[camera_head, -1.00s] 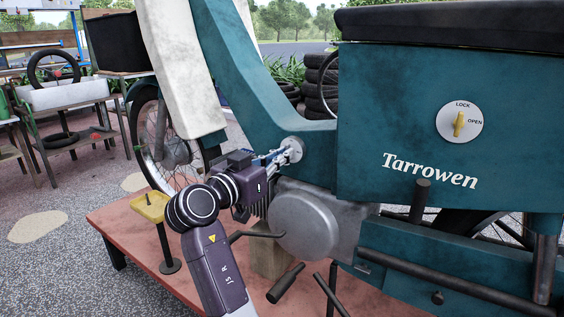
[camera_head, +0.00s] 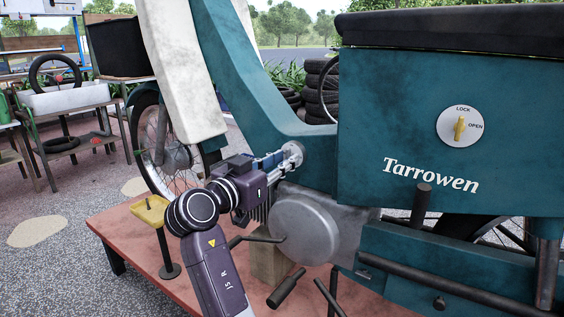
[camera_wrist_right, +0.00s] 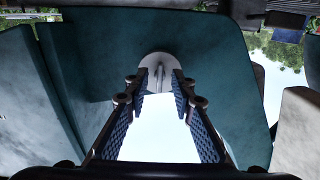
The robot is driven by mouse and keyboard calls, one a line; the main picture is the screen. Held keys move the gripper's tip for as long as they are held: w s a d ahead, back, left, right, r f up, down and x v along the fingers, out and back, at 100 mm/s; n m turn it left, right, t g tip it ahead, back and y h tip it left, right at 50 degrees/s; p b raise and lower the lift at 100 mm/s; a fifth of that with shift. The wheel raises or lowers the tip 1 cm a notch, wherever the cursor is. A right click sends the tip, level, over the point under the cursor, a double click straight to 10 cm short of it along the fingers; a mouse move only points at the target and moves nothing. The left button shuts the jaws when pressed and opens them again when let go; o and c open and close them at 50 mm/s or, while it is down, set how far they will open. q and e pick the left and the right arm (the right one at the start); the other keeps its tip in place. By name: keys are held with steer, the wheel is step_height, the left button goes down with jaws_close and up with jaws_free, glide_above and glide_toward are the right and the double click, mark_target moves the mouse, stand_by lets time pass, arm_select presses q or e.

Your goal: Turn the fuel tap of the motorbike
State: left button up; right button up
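The motorbike's teal frame (camera_head: 250,85) fills the middle of the head view. A round grey disc (camera_head: 296,148), which looks like the fuel tap, sits low on it. In the right wrist view the disc (camera_wrist_right: 148,62) is straight ahead, with a narrow grey lever (camera_wrist_right: 160,76) at its middle. My right gripper (camera_head: 287,160) is at the disc. Its fingers are apart in the wrist view (camera_wrist_right: 158,90), with the lever showing between their tips. I cannot tell whether they touch it. In the head view the gripper partly covers the disc. My left gripper is not in view.
A LOCK/OPEN dial (camera_head: 446,122) with a yellow lever is on the teal side panel (camera_head: 380,110). A round engine cover (camera_head: 305,230) and a pedal (camera_head: 286,288) are below my gripper. The bike stands on a red platform (camera_head: 130,232), with a yellow-topped stand (camera_head: 150,211) beside my right arm.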

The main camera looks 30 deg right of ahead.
step_height(320, 180, up, 10)
stand_by(0.4)
steer(key=shift+w+f, duration=0.1)
